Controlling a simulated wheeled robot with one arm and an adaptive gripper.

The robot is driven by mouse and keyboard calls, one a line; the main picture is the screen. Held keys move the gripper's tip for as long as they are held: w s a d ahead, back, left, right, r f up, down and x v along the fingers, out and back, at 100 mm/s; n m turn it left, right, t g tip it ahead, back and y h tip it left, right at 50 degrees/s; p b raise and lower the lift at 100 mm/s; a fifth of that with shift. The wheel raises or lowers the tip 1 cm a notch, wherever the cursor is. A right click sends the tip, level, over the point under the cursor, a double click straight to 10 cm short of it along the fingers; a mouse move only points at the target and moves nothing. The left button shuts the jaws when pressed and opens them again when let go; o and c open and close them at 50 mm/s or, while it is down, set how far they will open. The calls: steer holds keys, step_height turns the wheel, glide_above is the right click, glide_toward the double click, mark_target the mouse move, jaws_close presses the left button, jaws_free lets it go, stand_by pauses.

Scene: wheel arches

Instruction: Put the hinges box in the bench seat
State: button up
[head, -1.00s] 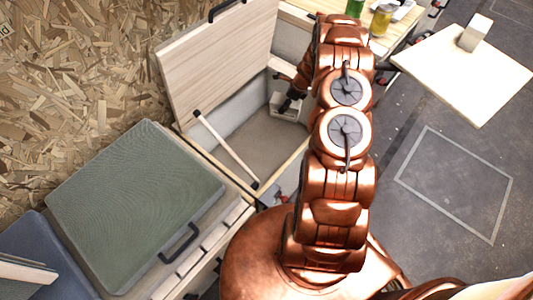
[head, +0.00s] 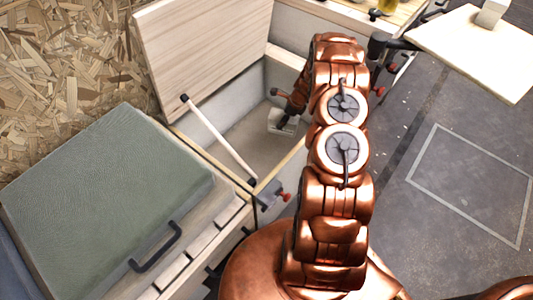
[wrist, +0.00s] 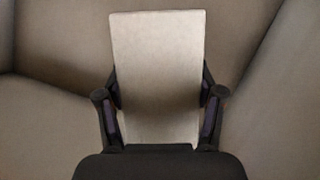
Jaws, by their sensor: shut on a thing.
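The bench seat (head: 230,150) is a deep open compartment with its wooden lid (head: 205,55) raised and a pale stay at its left. My gripper (head: 284,113) is down inside the compartment towards its right end, partly hidden by my arm. It is shut on a pale box, the hinges box (head: 281,124), which also shows in the wrist view (wrist: 157,75) between the two fingers (wrist: 158,110). No label is readable on it. The box is inside the walls, low near the floor; I cannot tell whether it touches the floor.
A green cushioned lid (head: 110,190) with a black handle lies left of the opening. A pale board (head: 475,50) with a small block (head: 491,12) on it stands at the upper right. Red-tipped clamps sit by the bench's front edge. The compartment's left part is clear.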

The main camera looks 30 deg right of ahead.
steer(key=shift+f+b, duration=0.9)
steer(key=shift+f, duration=0.7)
steer(key=b, duration=0.3)
glide_above(281, 146)
step_height(281, 146, down, 9)
steer(key=shift+s+f, duration=0.1)
steer(key=shift+f, duration=0.05)
steer(key=shift+f, duration=0.15)
steer(key=o, duration=1.6)
steer(key=shift+c, duration=0.2)
